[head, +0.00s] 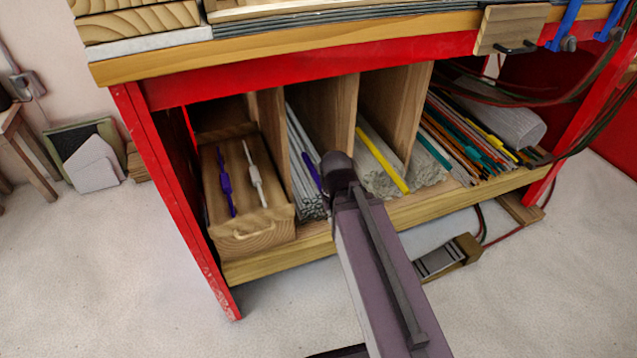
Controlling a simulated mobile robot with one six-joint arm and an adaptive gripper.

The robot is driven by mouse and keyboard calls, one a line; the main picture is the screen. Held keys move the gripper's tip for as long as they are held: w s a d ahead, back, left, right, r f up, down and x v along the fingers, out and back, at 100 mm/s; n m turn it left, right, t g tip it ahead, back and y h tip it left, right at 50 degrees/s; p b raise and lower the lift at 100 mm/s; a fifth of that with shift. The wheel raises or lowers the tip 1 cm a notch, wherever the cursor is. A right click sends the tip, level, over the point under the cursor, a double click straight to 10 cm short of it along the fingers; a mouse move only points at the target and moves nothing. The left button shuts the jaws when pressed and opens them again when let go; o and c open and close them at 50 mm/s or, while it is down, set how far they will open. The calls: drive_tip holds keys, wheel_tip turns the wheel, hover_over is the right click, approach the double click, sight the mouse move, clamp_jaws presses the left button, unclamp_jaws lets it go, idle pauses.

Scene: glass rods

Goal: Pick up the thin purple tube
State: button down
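A thin purple tube (312,170) lies on a bundle of pale glass rods (300,137) in a compartment of the shelf under the red bench. Its lower end lies just left of the dark end of my arm. A second purple piece (224,180), thin with a thicker middle, lies on a wooden box (246,215) in the compartment to the left. A similar white piece (254,173) lies beside it. My arm reaches up from the bottom of the view toward the shelf. I see no gripper fingers, and the arm hides part of the shelf front.
Upright wooden dividers (333,125) separate the compartments. A yellow rod (381,160) lies right of the arm, and several coloured rods (465,135) fill the right compartment. The red bench leg (178,205) and overhanging wooden top edge (290,37) bound the opening. The floor in front is mostly clear.

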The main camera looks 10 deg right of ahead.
drive_tip(key=shift+r, duration=0.15)
drive_tip(key=shift+r+p, duration=0.9)
drive_tip(key=shift+p, duration=0.15)
drive_tip(key=c, duration=0.6)
unclamp_jaws()
